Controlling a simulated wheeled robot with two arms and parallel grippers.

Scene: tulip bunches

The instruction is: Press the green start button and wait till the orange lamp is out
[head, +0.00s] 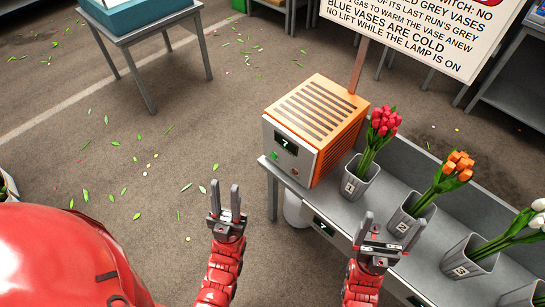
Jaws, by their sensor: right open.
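An orange machine (320,112) with a slatted top and grey front stands at the left end of a grey bench. Its front has a dark display reading 7 (285,142), a small green button (279,165) and a small red button (294,171). I cannot make out a separate orange lamp or whether one is lit. My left gripper (225,187) is open and empty over the floor, left of and in front of the machine, apart from the buttons. My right gripper (390,228) is open at the bench's front edge, near the grey vases, with nothing visibly held.
Grey vases hold pink tulips (384,124), orange tulips (458,165) and white tulips (538,206) along the bench (345,213). A sign (430,30) behind reads "no lift while the lamp is on". A grey table (150,32) stands back left. Leaves litter the open floor.

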